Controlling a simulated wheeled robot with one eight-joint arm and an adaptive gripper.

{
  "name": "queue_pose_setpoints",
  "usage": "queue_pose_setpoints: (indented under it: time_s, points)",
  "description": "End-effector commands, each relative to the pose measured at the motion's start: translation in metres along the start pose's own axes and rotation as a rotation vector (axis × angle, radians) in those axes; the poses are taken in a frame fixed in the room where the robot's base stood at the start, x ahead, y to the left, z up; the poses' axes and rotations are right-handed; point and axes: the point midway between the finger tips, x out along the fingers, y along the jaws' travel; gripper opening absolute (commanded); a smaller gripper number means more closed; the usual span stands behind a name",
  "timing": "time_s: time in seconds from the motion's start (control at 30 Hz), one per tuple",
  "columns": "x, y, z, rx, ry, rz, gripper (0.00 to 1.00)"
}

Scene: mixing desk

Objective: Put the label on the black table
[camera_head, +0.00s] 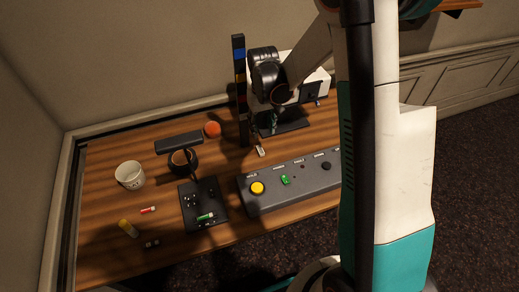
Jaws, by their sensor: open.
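A small whitish piece (261,151), which may be the label, lies on the wooden desk behind the grey control box; it is too small to read. A black flat stand (187,213) with several small holes, possibly the black table, sits left of the box, with a green-and-white vial (206,217) lying on its front part. My arm reaches in from the upper right. My gripper (274,119) is open, pointing down above a black base at the back, beyond the whitish piece; its fingertips are small and dark against the base.
The grey control box (295,191) has a yellow button and a green switch. A tall dark striped post (240,90) stands left of my gripper. A white cup (130,175), dark mug (182,163), orange round thing (212,129), red vial (149,210) and yellow-capped bottle (129,229) stand or lie leftward.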

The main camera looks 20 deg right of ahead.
Motion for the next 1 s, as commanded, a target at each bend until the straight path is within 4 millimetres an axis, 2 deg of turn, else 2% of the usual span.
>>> queue_pose_setpoints:
  time_s: [0.4, 0.73, 1.0]
  points:
    - [0.072, 0.000, -0.001, 0.000, 0.000, 0.000, 0.41]
    - [0.092, 0.000, -0.001, 0.000, 0.000, 0.000, 0.41]
    - [0.130, 0.001, -0.003, 0.000, 0.000, 0.000, 0.41]
